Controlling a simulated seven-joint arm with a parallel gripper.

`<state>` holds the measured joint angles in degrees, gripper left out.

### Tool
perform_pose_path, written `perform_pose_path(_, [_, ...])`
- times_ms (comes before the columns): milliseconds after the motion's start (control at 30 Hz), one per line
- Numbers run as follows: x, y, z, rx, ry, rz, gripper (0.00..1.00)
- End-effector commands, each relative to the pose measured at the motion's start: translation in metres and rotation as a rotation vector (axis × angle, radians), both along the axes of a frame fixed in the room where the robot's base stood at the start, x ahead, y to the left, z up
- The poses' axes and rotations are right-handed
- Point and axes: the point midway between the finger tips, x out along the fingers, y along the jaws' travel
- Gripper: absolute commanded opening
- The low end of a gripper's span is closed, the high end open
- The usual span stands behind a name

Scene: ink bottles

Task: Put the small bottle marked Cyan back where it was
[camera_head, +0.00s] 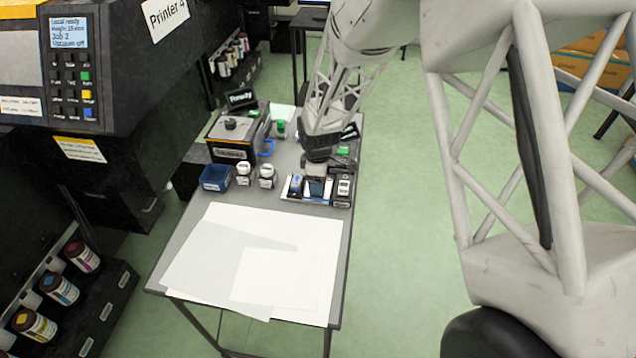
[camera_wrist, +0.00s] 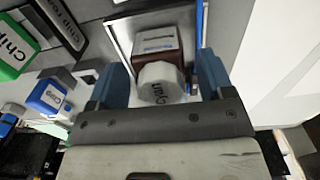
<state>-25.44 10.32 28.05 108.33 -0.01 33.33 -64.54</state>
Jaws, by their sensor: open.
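In the wrist view, a small dark brown bottle (camera_wrist: 160,47) with a white cap and a pale label with blue print lies between my fingers. The cap's lettering is turned sideways and appears to read Cyan. My gripper (camera_wrist: 160,75) is open, with one blue-grey finger on each side of the bottle and a gap visible to each. In the head view my gripper (camera_head: 317,187) is low over a tray (camera_head: 285,190) at the right side of the table. The bottle is hidden there by my gripper.
Two white-capped bottles (camera_head: 267,176) stand left of the tray beside an open blue bin (camera_head: 215,178). A lidded box (camera_head: 232,138) stands behind them. White sheets (camera_head: 245,255) cover the table front.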

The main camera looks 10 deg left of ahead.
Motion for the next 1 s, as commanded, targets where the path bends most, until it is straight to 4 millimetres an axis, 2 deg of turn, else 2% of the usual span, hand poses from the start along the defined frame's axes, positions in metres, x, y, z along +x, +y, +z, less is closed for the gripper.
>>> perform_pose_path(500, [0.0,0.0,0.08,0.001,-0.003,0.0,0.74])
perform_pose_path(700, [0.0,0.0,0.096,0.001,-0.002,0.0,0.74])
perform_pose_path(1000, [0.0,0.0,0.1,0.0,0.0,0.0,0.74])
